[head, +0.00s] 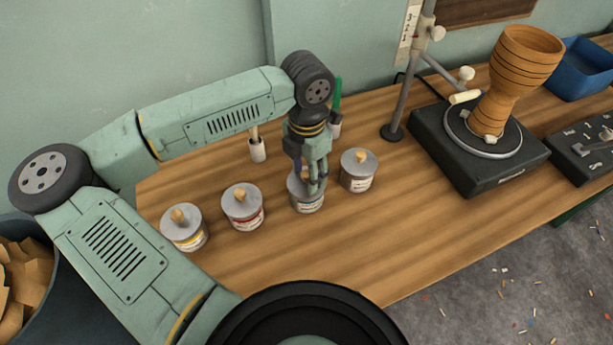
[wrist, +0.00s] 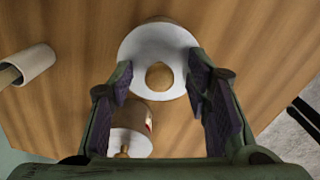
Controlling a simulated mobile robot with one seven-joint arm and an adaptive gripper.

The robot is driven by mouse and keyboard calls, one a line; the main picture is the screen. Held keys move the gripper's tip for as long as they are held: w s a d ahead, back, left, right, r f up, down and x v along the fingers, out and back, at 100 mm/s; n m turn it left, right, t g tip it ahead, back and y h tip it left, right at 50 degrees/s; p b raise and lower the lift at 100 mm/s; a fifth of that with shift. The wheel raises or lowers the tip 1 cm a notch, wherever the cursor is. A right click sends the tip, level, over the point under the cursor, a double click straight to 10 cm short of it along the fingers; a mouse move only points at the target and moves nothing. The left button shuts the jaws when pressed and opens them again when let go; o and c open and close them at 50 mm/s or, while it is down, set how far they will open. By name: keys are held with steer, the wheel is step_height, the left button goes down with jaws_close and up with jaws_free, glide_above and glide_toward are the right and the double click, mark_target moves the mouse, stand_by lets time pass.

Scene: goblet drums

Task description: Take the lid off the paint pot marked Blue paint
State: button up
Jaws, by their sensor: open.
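Several white paint pots with grey lids and round wooden knobs stand in a row on the table. My gripper (head: 318,180) is open, pointing down over the third pot from the left (head: 308,204). In the wrist view, that pot's pale lid (wrist: 136,48) and its knob (wrist: 159,76) lie between the two spread fingers (wrist: 163,90), with gaps on both sides of the knob. The lid is on the pot. Its label shows only partly, and I cannot read the words Blue paint on any pot.
A yellow-labelled pot (head: 186,229) and a red-labelled pot (head: 243,207) stand to the left. Another pot (head: 358,171) stands close on the right. A cup (head: 257,150) is behind. A black turntable (head: 480,155) bears a wooden goblet drum (head: 514,75). The table's front is clear.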

steer(key=shift+c, duration=0.5)
jaws_close()
steer(key=shift+r, duration=0.15)
